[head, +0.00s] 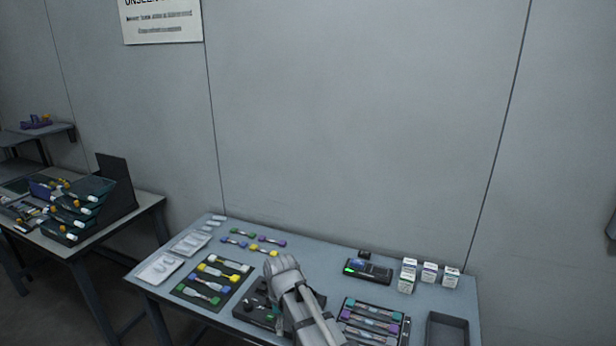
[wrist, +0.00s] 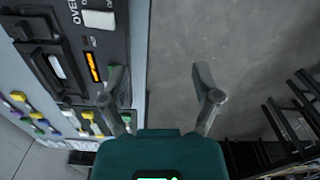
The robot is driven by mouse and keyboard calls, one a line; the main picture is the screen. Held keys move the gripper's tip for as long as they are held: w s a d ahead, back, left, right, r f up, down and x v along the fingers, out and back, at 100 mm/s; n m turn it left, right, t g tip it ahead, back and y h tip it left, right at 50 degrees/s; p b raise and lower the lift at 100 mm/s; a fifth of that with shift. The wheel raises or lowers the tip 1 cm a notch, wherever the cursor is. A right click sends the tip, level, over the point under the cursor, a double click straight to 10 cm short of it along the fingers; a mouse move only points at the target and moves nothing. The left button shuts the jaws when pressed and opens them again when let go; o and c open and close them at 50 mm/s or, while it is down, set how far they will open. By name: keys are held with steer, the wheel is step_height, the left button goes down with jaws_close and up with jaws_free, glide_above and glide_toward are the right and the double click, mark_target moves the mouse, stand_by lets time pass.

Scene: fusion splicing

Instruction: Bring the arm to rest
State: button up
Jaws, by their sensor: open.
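My arm (head: 298,300) reaches over the front middle of the grey workbench (head: 320,262) in the head view. It covers part of a dark device (head: 256,308) there, and my fingers cannot be made out in that view. In the wrist view my gripper (wrist: 163,92) has its two grey fingers spread apart with nothing between them. Behind the gap is bare grey floor. The left finger overlaps the edge of a dark panel (wrist: 107,45) with an orange display and a white button.
A mat with several coloured holders (head: 213,283) lies left of my arm, and a tray of similar holders (head: 372,324) lies right. A handheld device (head: 368,270), small white boxes (head: 430,274) and an empty dark bin (head: 447,330) stand further right. Another bench (head: 125,218) is at left.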

steer(key=s+d+f+m+b, duration=0.1)
steer(key=s+d+m, duration=0.2)
steer(key=d+m, duration=0.4)
steer(key=s+d+f+m, duration=0.1)
steer(key=s+d+m, duration=0.2)
steer(key=d+m, duration=0.5)
steer(key=d, duration=0.8)
steer(key=shift+s+d+b, duration=0.3)
steer(key=shift+s+b, duration=0.1)
